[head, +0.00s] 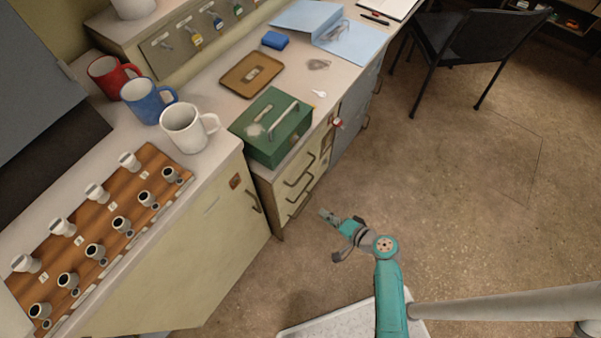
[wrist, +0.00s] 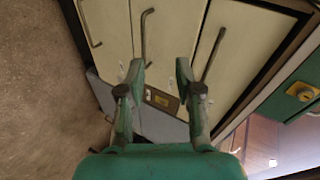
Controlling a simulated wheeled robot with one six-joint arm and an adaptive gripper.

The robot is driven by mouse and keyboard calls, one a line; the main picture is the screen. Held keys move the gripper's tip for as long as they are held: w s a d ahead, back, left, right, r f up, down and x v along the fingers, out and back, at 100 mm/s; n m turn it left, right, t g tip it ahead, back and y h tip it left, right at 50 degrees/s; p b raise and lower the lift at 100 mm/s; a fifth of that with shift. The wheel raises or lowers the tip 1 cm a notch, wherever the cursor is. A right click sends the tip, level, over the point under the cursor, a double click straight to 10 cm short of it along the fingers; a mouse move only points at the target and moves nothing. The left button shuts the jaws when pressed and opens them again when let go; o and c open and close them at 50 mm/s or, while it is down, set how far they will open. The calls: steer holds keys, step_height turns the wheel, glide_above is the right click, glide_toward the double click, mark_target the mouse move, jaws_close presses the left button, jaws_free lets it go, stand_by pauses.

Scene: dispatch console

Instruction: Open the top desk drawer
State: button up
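The cream drawer unit (head: 272,196) stands below the counter in the head view, its fronts looking flush and shut. The top drawer (wrist: 238,45) is the panel nearest the counter edge in the wrist view, with a dark bar handle (wrist: 213,55). Two more handles, the middle one (wrist: 147,35) and the lowest one (wrist: 95,25), show to its left. My gripper (head: 333,237) is open and empty in front of the drawers, apart from them. In the wrist view its fingers (wrist: 160,75) point at the fronts, with the top handle just beyond the right finger.
A green cash box (head: 272,130) sits on the counter above the drawers. Mugs, including a blue one (head: 148,103), stand to the left beside a wooden rack (head: 100,225). A black chair (head: 480,42) is at the back right. The floor right of the drawers is clear.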

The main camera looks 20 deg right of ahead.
mark_target(304, 172)
steer(key=w+d+r+t+y, duration=0.25)
steer(key=w+d+r, duration=0.2)
steer(key=w, duration=0.45)
steer(key=shift+g+y, duration=0.35)
steer(key=x, duration=0.7)
steer(key=a+x, duration=0.1)
steer(key=x, duration=0.2)
steer(key=shift+a+r, duration=0.15)
steer(key=shift+r, duration=0.2)
jaws_close()
